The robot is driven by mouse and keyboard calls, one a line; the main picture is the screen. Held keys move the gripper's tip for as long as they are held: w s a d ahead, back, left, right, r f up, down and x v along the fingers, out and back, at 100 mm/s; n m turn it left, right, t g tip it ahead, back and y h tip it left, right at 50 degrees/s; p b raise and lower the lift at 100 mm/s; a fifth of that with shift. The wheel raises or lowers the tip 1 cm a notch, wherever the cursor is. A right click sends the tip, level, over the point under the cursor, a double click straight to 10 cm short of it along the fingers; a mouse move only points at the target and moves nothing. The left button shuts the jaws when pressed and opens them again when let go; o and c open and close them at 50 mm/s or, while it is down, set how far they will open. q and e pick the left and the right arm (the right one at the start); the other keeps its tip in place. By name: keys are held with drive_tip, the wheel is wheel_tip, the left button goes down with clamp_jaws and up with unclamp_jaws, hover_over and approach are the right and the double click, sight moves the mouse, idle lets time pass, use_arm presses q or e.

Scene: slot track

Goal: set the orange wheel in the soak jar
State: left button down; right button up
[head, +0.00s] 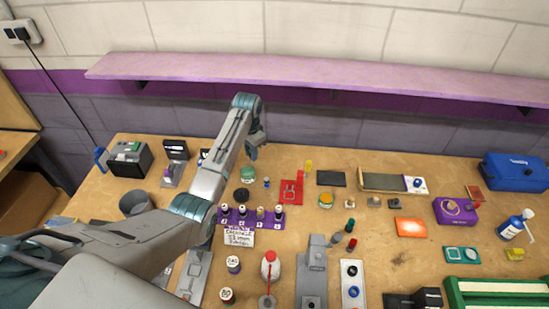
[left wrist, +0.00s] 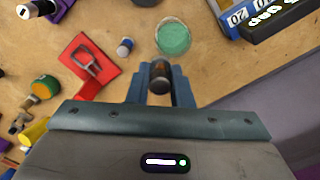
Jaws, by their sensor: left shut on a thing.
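The soak jar is most likely the round glass jar with green contents (head: 248,174), which also shows in the left wrist view (left wrist: 173,37). My left gripper (head: 254,152) is just behind and above it in the head view. In the left wrist view my left gripper (left wrist: 160,82) is shut on a small dark cylinder (left wrist: 160,73) with a brownish band; I cannot tell for sure that it is the orange wheel. My right gripper is not in view.
A purple rack (head: 250,225) with several small dark pieces stands in front of the jar. A red plate (head: 292,189) and a small blue-and-white bottle (head: 267,182) are to its right. A dark disc (head: 241,194) lies in front. A shelf (head: 300,72) runs behind.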

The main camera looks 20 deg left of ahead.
use_arm(q)
drive_tip(key=a, duration=0.2)
approach(247, 167)
drive_tip(key=shift+s+d+f, duration=0.65)
drive_tip(key=shift+s+f, duration=0.2)
drive_tip(key=shift+s, duration=0.35)
wheel_tip(247, 167, down, 2)
drive_tip(key=shift+f+m+b, duration=0.1)
drive_tip(key=shift+m+b, duration=0.2)
drive_tip(key=shift+b, duration=0.75)
drive_tip(key=shift+f+b, duration=0.75)
drive_tip(key=shift+f, duration=0.85)
drive_tip(key=c, duration=1.2)
unclamp_jaws()
drive_tip(key=shift+c, duration=0.2)
